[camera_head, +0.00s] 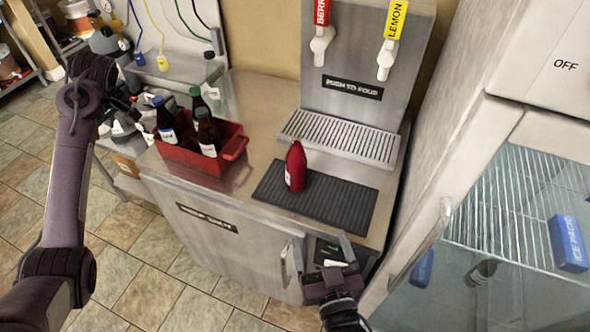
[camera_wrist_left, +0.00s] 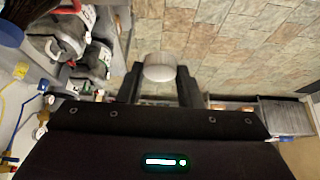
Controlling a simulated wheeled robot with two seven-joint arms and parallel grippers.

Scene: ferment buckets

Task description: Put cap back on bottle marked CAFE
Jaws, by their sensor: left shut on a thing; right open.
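A red bottle (camera_head: 297,172) with a small white label stands upright on the black ribbed mat (camera_head: 345,205). Its lettering is too small to read, and I cannot tell whether its top is bare. My left gripper (camera_wrist_left: 160,85) is shut on a round pale cap (camera_wrist_left: 158,66) in the left wrist view. In the head view it is left of the red crate, partly hidden by its own arm. My right gripper (camera_head: 330,262) is open and empty over the counter's front edge, in front of the mat. No label reading CAFE is legible.
A red crate (camera_head: 190,162) holds dark bottles, including a blue-capped one (camera_head: 158,101) and a green-capped one (camera_head: 195,92). A drink dispenser with a drip tray (camera_head: 345,137) stands behind the mat. A glass-doored fridge (camera_head: 515,215) is at right. Counter between crate and mat is clear.

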